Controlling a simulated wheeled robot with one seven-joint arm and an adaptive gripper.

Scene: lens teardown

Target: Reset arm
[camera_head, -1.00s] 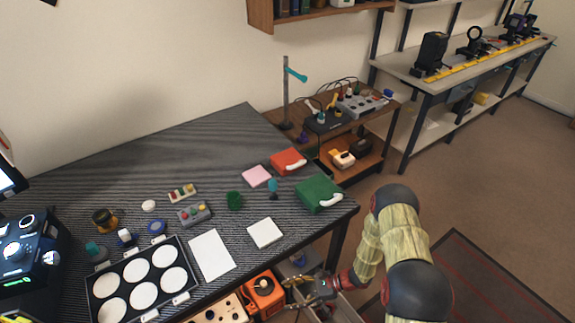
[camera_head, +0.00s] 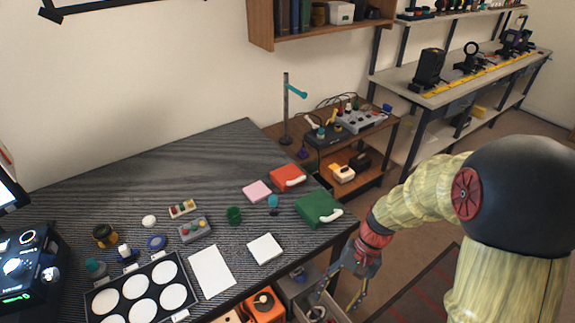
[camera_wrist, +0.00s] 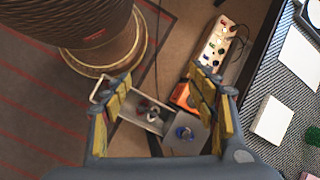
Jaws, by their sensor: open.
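My gripper (camera_head: 343,291) is at the right front of the striped table (camera_head: 165,148), beyond its edge. The drawer (camera_wrist: 137,122) shows below and between the fingers, with a small object inside that I cannot make out. My arm reaches in from the right of the head view.
A green box (camera_head: 318,209), a red box (camera_head: 287,177) and a white pad (camera_head: 264,249) lie on the table's right part. A tray with white discs (camera_head: 140,290) lies at the front left. A wooden cart (camera_head: 375,150) stands behind. An orange device (camera_head: 264,304) sits under the table.

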